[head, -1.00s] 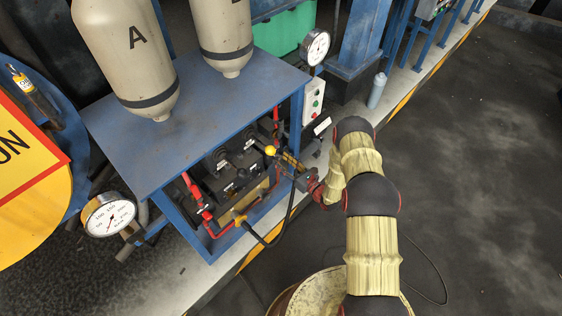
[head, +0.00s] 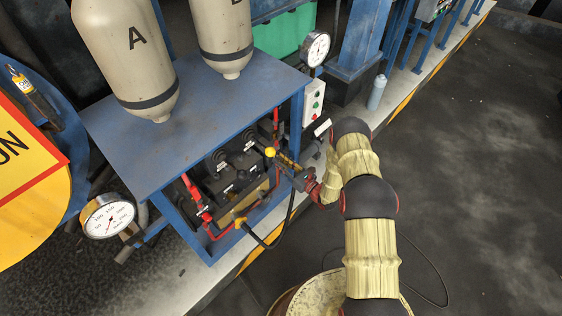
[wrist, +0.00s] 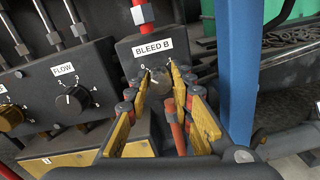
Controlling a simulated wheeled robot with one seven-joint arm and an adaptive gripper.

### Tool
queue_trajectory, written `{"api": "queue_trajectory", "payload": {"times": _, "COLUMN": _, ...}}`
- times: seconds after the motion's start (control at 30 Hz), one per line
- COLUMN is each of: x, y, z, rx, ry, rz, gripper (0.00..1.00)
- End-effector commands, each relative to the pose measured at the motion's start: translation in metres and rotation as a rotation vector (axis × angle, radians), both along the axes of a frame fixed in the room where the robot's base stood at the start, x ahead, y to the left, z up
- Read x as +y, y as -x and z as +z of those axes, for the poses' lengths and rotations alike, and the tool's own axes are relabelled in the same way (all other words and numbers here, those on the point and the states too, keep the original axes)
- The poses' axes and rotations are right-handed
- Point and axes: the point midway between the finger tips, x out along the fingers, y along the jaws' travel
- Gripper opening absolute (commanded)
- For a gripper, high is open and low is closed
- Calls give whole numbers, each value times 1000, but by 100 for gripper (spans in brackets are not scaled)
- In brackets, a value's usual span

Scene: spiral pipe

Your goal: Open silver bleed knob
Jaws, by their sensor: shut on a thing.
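The silver bleed knob (wrist: 160,79) is on the front of a dark box labelled "BLEED B" (wrist: 153,48) in the wrist view. My gripper (wrist: 159,73) has its yellow fingers on both sides of the knob, with the tips against it. It is shut on the knob, and the fingers and palm hide part of it. In the head view my gripper (head: 284,166) reaches from the right under the blue table, and I cannot make out the knob there.
A black flow dial (wrist: 73,101) is left of the box. A blue post (wrist: 238,70) stands close on the right. The floor at right is open.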

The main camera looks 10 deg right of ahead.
Motion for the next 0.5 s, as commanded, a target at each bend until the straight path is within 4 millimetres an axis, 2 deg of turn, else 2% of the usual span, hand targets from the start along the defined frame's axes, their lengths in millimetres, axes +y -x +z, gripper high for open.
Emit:
{"api": "queue_trajectory", "payload": {"times": 0.2, "x": 0, "y": 0, "z": 0, "rx": 0, "ry": 0, "rz": 0, "gripper": 0}}
{"api": "queue_trajectory", "payload": {"times": 0.5, "x": 0, "y": 0, "z": 0, "rx": 17, "ry": -28, "rz": 0, "gripper": 0}}
